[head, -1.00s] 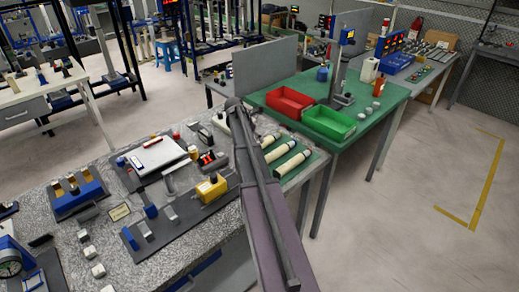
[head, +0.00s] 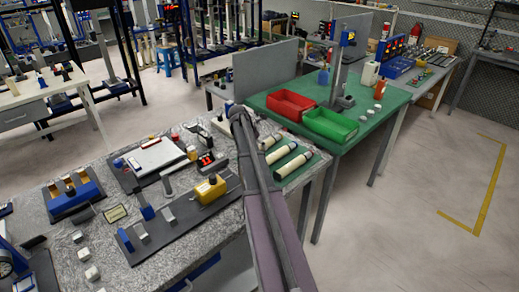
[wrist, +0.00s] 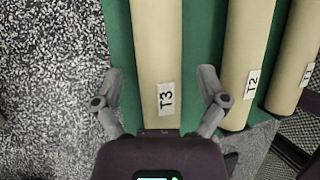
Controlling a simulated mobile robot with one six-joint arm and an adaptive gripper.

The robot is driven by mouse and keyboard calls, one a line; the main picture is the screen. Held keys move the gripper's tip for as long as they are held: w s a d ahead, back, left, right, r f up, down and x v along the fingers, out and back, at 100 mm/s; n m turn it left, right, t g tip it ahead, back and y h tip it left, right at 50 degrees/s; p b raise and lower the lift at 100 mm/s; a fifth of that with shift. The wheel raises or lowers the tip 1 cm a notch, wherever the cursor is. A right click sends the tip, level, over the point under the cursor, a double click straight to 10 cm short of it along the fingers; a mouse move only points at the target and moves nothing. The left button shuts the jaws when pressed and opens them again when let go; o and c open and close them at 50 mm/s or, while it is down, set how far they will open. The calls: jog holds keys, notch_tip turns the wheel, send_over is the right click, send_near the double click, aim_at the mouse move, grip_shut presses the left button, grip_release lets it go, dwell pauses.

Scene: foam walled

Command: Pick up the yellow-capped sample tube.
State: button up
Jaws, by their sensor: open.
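Cream tubes lie side by side on a green mat (wrist: 200,65). In the wrist view, the tube labelled T3 (wrist: 155,45) is in the middle, T2 (wrist: 248,45) is right of it, and a third tube (wrist: 295,60) is at the right edge. No yellow cap shows on them; the far ends are out of frame. My gripper (wrist: 160,78) is open, its fingers on either side of T3 in the picture; I cannot tell whether they touch it.
Behind stands a green table (head: 375,118) with a red bin (head: 291,105) and a green bin (head: 330,124). Open floor lies at the right.

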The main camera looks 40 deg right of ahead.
grip_shut()
jog(key=shift+r, duration=0.15)
dwell(0.4)
notch_tip(320, 180, up, 10)
jog(key=p, duration=1)
jog(key=shift+d, duration=0.15)
dwell(0.9)
